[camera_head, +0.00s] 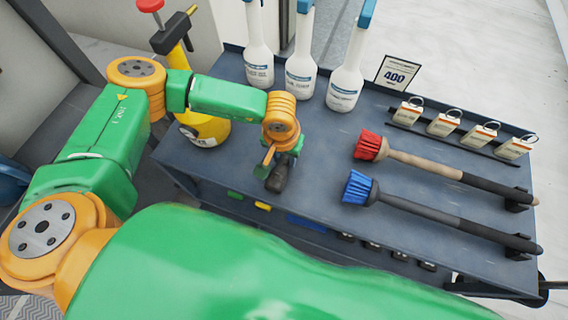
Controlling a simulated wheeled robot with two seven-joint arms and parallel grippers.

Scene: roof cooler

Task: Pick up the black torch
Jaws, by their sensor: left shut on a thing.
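My left gripper (274,172) is at the left front part of the dark cart top (330,135), below the white spray bottles in the picture. It is shut on a dark object, the black torch (278,180), of which only a short black part shows below the wrist. The orange and green wrist hides the rest of it. I cannot tell whether the torch touches the cart top. My right gripper is not in view; a large green arm link of mine fills the lower middle.
Three white spray bottles (345,85) stand at the back edge. A red brush (370,146) and a blue brush (360,188) lie on the right. Several tags (443,124) and a 400 sign (394,75) stand behind them. A yellow pump sprayer (205,129) is left.

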